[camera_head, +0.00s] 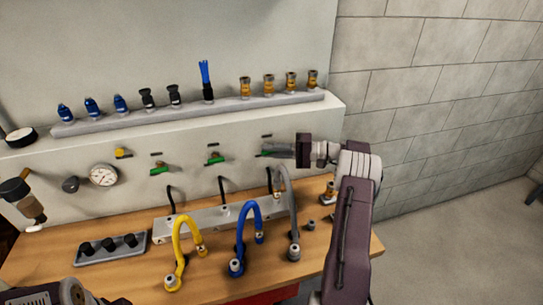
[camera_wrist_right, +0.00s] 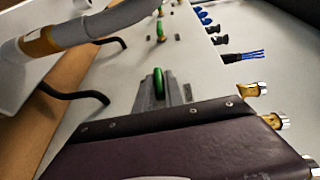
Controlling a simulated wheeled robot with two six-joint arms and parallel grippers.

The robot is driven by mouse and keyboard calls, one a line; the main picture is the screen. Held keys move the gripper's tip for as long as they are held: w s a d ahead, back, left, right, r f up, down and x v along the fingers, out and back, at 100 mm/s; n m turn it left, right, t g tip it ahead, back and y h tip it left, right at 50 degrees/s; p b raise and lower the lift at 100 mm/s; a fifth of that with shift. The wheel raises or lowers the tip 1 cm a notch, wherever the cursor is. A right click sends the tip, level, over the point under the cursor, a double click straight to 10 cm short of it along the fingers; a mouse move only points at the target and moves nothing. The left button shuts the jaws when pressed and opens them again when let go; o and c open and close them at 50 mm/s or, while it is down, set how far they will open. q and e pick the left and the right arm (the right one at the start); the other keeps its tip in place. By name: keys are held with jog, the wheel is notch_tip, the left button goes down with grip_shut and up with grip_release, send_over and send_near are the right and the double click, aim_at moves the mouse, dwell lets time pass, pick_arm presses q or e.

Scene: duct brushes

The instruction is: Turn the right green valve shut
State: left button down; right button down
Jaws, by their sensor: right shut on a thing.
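The right green valve (camera_head: 265,153) sits on the pale wall panel, the rightmost of three green valves in the head view. My right gripper (camera_head: 272,151) reaches it from the right. In the right wrist view the valve's green handle (camera_wrist_right: 158,82) stands between the two grey fingers (camera_wrist_right: 160,92), which are shut on it. The fingers hide part of the handle in the head view. A part of my left arm (camera_head: 75,292) shows at the bottom left edge; its fingertips are not visible.
Two other green valves (camera_head: 214,158) (camera_head: 159,168) are left of it. A grey hose (camera_head: 289,205) rises close below my right gripper, with blue (camera_head: 241,225) and yellow (camera_head: 177,245) hoses further left. A shelf (camera_head: 190,116) above holds several brushes and fittings.

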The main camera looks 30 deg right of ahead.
jog(key=shift+f+y+b, duration=0.1)
jog(key=shift+y+b, duration=0.2)
jog(key=shift+m, duration=0.3)
jog(key=c, duration=1.5)
grip_release()
jog(key=shift+o, duration=0.2)
jog(key=b+v, duration=0.1)
jog(key=v, duration=0.8)
jog(key=shift+s+f, duration=0.1)
